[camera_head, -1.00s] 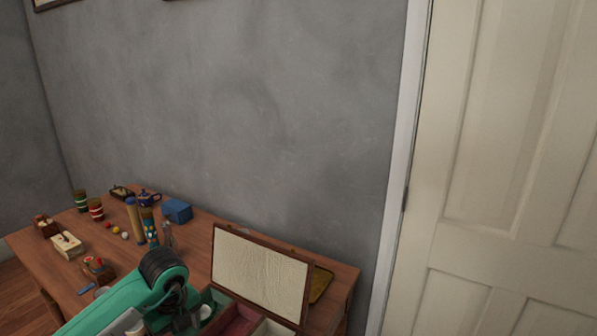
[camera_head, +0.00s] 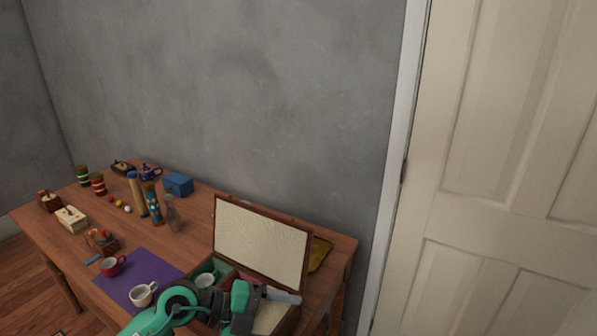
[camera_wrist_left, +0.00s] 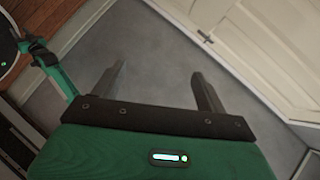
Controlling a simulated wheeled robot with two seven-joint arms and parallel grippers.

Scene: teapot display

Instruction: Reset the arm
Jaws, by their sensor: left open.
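My left arm comes in from the bottom of the head view, and its teal gripper (camera_head: 276,296) reaches to the right over the front of an open wooden case (camera_head: 262,242). In the left wrist view the two dark fingers of this gripper (camera_wrist_left: 158,70) stand wide apart with nothing between them. The arm hides part of the case's compartments. A green-and-white cup (camera_head: 206,279) shows in the case beside the arm. My right gripper is in neither view.
A purple mat (camera_head: 160,266) carries a red mug (camera_head: 112,266) and a white mug (camera_head: 142,294). Several tins, small boxes, a blue box (camera_head: 178,184) and a dark blue teapot (camera_head: 150,172) stand further back on the wooden table. A panelled door (camera_head: 500,170) is at the right.

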